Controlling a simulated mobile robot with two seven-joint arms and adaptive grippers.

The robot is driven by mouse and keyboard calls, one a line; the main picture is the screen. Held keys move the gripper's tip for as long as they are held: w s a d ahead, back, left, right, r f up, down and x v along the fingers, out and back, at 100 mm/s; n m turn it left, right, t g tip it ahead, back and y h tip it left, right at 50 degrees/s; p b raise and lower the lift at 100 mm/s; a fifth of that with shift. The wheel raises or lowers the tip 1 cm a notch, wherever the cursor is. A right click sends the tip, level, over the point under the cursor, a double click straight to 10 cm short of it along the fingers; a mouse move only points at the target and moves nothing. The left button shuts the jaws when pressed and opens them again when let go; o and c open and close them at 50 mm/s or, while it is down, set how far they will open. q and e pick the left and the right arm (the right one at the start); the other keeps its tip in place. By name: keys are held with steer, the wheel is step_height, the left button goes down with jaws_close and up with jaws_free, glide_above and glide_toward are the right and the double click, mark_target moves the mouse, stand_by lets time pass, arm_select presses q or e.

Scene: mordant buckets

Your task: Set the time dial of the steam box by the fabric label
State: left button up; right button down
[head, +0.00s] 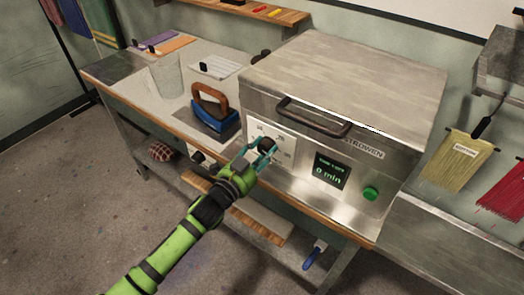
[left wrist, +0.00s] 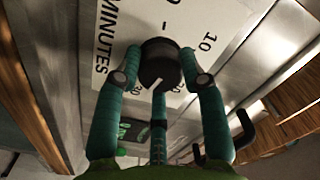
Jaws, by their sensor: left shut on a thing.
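The steam box (head: 345,80) is a grey metal box with a front handle (head: 312,117), a green-lit display (head: 331,172) reading "0 min" and a round green button (head: 371,193). Its black time dial (head: 265,144) sits on a white plate (head: 284,131) on the front. In the left wrist view the dial (left wrist: 160,62) has a white pointer mark, and "MINUTES" and numbers show around it. My left gripper (head: 262,148) is shut on the dial, fingers on both sides. A small white label, its print seemingly "COTTON", is on hanging yellow-green fabric (head: 460,162). My right gripper is out of view.
An iron (head: 214,112) with a wooden handle stands on the bench left of the box, with a translucent bucket (head: 167,76) and a white paper (head: 215,66) behind. Red fabric (head: 502,188) hangs at the right. A lower shelf holds brush-like things.

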arm_select(q)
steer(key=shift+m, duration=0.3)
steer(key=o, duration=1.1)
steer(key=shift+o, duration=0.2)
steer(key=v, duration=1.2)
